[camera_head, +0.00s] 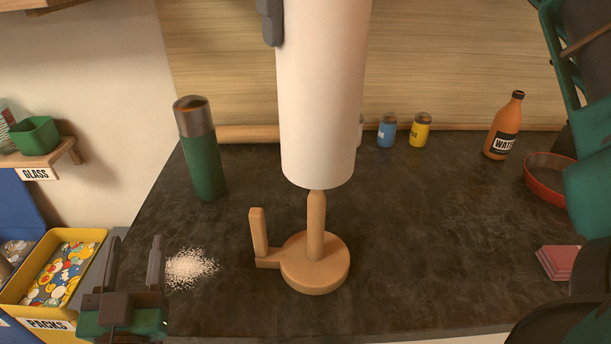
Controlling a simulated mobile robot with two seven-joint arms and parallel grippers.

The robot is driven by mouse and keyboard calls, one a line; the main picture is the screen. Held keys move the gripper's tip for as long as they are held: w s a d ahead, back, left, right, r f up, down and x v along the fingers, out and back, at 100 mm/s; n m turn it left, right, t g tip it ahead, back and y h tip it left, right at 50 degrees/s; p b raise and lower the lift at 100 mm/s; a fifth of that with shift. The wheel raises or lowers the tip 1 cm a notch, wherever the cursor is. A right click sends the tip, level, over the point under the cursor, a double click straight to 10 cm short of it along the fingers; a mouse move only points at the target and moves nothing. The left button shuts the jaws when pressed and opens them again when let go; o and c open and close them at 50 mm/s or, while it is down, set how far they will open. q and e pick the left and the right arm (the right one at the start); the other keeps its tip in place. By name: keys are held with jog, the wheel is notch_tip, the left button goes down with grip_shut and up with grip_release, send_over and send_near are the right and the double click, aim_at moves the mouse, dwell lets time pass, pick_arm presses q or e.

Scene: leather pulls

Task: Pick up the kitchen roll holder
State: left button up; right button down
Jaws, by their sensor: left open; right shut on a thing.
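The wooden kitchen roll holder (316,264) stands upright on the dark counter, with a round base, a central peg and a short side post. A white paper roll (325,110) is raised above the base; its lower end hides the top of the peg, so I cannot tell whether the peg is inside it. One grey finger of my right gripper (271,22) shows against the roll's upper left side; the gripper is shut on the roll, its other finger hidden. My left gripper (133,262) is open and empty, at the lower left, apart from the holder.
White grains (190,268) lie between my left gripper and the holder. A green flask (202,155) stands behind left. A water bottle (503,127), red bowl (549,177) and red block (558,262) are on the right. A yellow tray (88,236) is at left. Counter right of the holder is clear.

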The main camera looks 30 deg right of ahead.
pick_arm(q)
jog(key=s+d+g, duration=0.2)
jog(key=s+d, duration=0.2)
jog(key=d, duration=0.2)
jog(key=g+h, duration=0.2)
jog(key=g, duration=0.1)
send_near(256, 225)
jog(key=shift+m, duration=0.4)
jog(key=x, duration=1.2)
jog(key=shift+w+d, duration=0.15)
jog(key=shift+w, duration=0.15)
grip_shut()
